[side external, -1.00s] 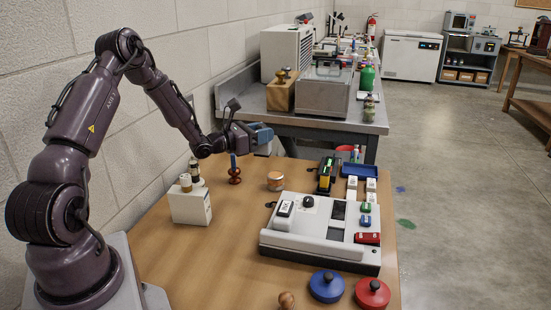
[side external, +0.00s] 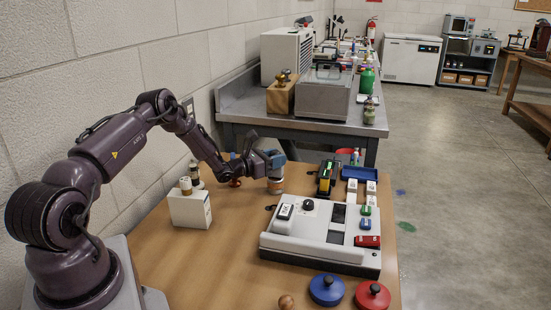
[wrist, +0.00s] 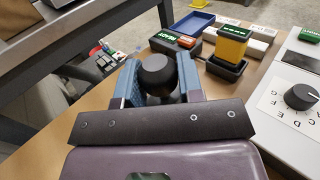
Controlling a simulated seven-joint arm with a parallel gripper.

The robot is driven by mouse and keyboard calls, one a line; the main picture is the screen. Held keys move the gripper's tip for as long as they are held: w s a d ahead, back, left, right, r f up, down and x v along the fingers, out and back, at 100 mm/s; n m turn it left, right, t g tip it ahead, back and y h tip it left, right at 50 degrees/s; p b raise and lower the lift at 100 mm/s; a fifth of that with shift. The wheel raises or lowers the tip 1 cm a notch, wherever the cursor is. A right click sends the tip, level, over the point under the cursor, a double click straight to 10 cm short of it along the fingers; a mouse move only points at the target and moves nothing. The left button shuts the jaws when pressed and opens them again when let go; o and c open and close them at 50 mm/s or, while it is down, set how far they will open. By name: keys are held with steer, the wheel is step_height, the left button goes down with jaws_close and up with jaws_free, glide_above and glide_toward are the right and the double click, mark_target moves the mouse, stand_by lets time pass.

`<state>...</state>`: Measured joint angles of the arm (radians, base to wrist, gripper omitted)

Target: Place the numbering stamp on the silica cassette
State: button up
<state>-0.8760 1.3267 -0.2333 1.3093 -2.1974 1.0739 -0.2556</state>
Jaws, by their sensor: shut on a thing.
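My gripper (side external: 270,160) is low over the table beside the wall. In the wrist view its blue fingers (wrist: 157,82) are shut on a round black knob (wrist: 157,75). Below the fingers in the side view is a short round orange-and-silver thing (side external: 276,187); I cannot tell whether the knob belongs to it. A yellow block with a green top label (wrist: 230,45) stands upright in a black holder (wrist: 227,70), also seen in the side view (side external: 325,178). I cannot tell for sure which things are the numbering stamp and the silica cassette.
A pale machine with a dial (side external: 330,235) fills the right of the table. A blue tray (side external: 356,172) lies behind it. A white box (side external: 190,208) stands at the left. Blue (side external: 326,288) and red (side external: 372,294) lidded discs are in front. The table's middle left is clear.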

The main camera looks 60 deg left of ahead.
steer(key=o, duration=1)
steer(key=shift+f, duration=0.1)
